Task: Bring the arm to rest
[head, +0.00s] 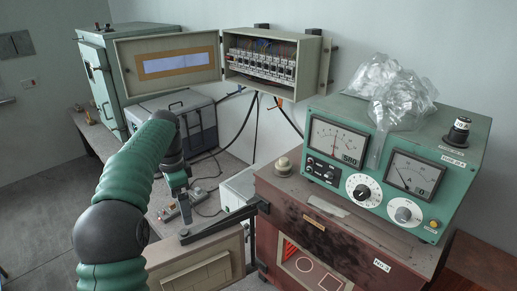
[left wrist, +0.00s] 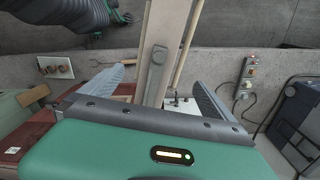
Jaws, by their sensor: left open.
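My left arm, in a green ribbed sleeve, comes in from the left in the head view. Its gripper (head: 180,190) is above the bench near the power strip, partly hidden by the arm. In the left wrist view the gripper (left wrist: 158,84) has its two grey fingers spread apart. A beige upright piece with a grey latch (left wrist: 157,70) shows between them in the picture; I cannot tell how far off it is. I see nothing held. My right gripper is in neither view.
A fuse box (head: 270,65) has its door (head: 180,62) swung open. A green meter unit (head: 390,165) bears a clear plastic bag (head: 395,85), right. A green cabinet (head: 105,80) and grey case (head: 195,120) stand behind my arm. A power strip (left wrist: 245,80) and cable lie on the bench.

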